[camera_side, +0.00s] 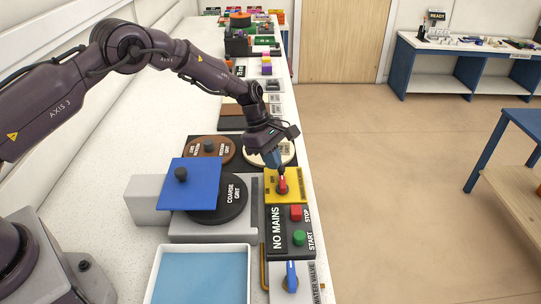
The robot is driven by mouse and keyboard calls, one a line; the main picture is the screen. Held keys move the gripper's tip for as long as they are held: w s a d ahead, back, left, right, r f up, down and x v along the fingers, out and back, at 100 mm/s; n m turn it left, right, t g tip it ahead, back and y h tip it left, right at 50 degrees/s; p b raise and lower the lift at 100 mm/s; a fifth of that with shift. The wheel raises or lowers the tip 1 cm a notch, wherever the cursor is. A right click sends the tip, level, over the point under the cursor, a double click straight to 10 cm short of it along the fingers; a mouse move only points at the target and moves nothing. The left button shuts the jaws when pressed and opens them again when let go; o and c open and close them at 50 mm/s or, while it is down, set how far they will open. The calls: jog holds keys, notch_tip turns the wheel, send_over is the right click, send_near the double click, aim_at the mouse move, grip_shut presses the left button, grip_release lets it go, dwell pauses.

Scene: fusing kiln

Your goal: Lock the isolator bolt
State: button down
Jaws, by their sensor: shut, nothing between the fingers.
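The isolator is a yellow plate (298,187) with a red handle (282,184) on it, at the back end of the dark "NO MAINS" panel (278,236). My gripper (280,170) is shut and empty. It points down over the yellow plate, with its tips at or just above the top of the red handle. I cannot tell whether they touch it. The gripper and wrist cover part of the plate's far side. No separate bolt can be made out at this size.
The panel carries a red stop button (296,213) and a green start button (299,238). A blue water valve lever (291,275) stands in front. Left are a blue square plate (189,184), a coarse grit disc (232,197) and a water tray (246,262). The bench drops off at right.

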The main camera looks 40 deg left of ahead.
jog(key=shift+s+d, duration=0.1)
jog(key=shift+d, duration=0.3)
jog(key=shift+a, duration=0.1)
jog(key=a, duration=0.4)
jog(key=shift+s, duration=0.3)
jog(key=v, duration=0.9)
jog(key=s+r+m+t+y, duration=0.1)
jog(key=s+r+m, duration=0.5)
jog(key=s, duration=0.5)
jog(key=s+d+r+m+t+y, duration=0.1)
jog(key=s+r+m+t+y, duration=0.1)
jog(key=s+r+m, duration=0.5)
jog(key=s+d+r+m+t+y, duration=0.1)
jog(key=s+r+m, duration=0.5)
jog(key=s, duration=0.9)
notch_tip(320, 180, up, 3)
jog(key=shift+s+f+m+t, duration=0.15)
jog(key=shift+f+m+t, duration=0.05)
jog(key=shift+m+t, duration=0.25)
